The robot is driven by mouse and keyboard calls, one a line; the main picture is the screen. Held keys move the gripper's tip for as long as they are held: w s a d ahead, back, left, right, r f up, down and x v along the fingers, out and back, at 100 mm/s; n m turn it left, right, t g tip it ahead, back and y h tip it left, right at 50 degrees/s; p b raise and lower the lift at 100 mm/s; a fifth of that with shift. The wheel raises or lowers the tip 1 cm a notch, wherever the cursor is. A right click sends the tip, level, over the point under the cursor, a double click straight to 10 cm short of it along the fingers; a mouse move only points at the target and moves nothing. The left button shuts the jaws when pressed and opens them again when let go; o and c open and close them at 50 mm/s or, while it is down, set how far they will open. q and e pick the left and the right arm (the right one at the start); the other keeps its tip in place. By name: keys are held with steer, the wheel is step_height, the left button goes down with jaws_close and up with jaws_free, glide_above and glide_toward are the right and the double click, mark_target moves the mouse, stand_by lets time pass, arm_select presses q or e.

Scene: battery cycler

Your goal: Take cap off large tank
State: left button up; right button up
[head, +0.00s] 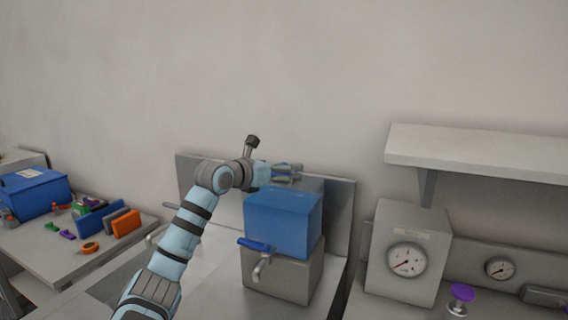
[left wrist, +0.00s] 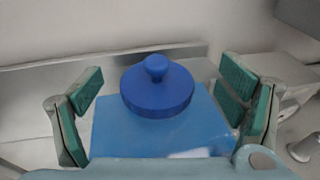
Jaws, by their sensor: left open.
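The large tank (head: 282,226) is a translucent blue box standing on a grey block against the back panel. Its cap (left wrist: 157,92) is a round, darker blue lid with a small knob, seated on the tank top in the left wrist view. In the head view the cap is mostly hidden by my gripper. The tank top (left wrist: 150,134) also shows below the cap in the wrist view. My left gripper (head: 288,171) is above the tank at its top. Its green-padded fingers are open, one on each side of the cap and apart from it. My right gripper is not in view.
A tap with a blue handle (head: 257,245) sticks out in front of the block (head: 297,280). A gauge box (head: 406,255) and a wall shelf (head: 470,155) are at the right. A side table (head: 70,258) at the left holds a blue box (head: 37,193) and small items.

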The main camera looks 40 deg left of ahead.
mark_target(283, 163)
arm_select(q)
steer(key=x, duration=0.2)
steer(key=shift+w+a+r+p, duration=0.15)
steer(key=shift+w+a+p, duration=0.05)
steer(key=shift+w+p, duration=0.2)
steer(key=shift+w, duration=0.2)
steer(key=shift+s, duration=0.1)
steer(key=c, duration=1.1)
steer(key=shift+d, duration=0.25)
steer(key=c, duration=0.4)
steer(key=shift+a, duration=0.2)
